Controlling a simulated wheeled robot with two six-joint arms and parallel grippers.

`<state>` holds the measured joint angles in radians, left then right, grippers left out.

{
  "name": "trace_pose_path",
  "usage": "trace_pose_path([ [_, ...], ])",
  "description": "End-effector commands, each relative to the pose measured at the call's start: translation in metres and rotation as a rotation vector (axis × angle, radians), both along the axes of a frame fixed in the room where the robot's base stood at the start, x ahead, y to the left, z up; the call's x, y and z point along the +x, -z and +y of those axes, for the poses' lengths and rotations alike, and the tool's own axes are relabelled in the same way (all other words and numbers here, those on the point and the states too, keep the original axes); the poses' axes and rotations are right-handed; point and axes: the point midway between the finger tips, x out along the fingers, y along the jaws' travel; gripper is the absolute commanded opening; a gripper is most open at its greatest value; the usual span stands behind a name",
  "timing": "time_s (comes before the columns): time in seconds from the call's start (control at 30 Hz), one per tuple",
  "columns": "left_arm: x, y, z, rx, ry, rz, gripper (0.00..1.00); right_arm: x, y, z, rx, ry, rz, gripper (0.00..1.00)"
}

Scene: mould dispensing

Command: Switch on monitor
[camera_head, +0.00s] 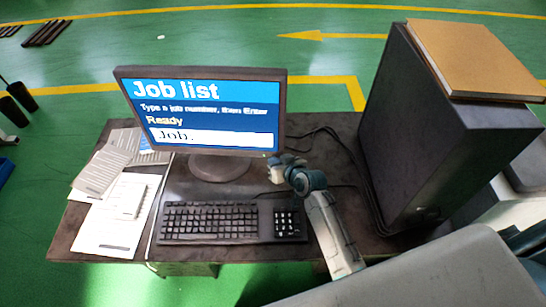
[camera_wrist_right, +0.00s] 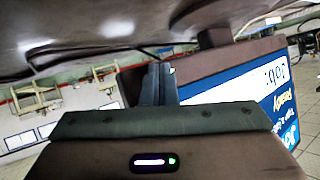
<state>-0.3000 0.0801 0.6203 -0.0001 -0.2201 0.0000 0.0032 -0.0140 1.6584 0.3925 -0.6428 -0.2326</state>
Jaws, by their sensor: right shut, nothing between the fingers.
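The monitor (camera_head: 200,73) stands on the desk with its screen lit, showing "Job list", "Ready" and a "Job" entry line. A small green light (camera_head: 266,155) shows at the lower right of its bezel. My right gripper (camera_head: 279,168) is shut and empty, just below and right of that corner; I cannot tell whether it touches the bezel. In the right wrist view the gripper (camera_wrist_right: 157,82) points at the monitor's dark frame, with a green light (camera_wrist_right: 171,70) by its tip. The lit screen (camera_wrist_right: 255,90) appears turned there. My left gripper is out of view.
A black keyboard (camera_head: 210,222) lies in front of the monitor, with papers (camera_head: 110,215) to its left. A large dark cabinet (camera_head: 430,130) with a tan folder (camera_head: 478,58) on top stands to the right. Cables (camera_head: 340,145) run between monitor and cabinet.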

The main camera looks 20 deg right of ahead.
Motion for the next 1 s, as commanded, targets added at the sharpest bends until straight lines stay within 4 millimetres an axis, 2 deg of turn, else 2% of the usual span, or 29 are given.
trace_pose_path([
  [0.27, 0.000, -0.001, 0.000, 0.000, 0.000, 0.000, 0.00, -0.001, 0.000, 0.001, 0.000, 0.000, 0.000, 0.00],
  [0.6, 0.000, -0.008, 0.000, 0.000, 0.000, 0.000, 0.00, -0.015, 0.000, 0.006, 0.000, 0.000, 0.001, 0.00],
  [1.0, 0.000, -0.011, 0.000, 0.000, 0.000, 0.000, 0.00, -0.022, 0.000, 0.009, 0.001, 0.000, 0.001, 0.00],
])
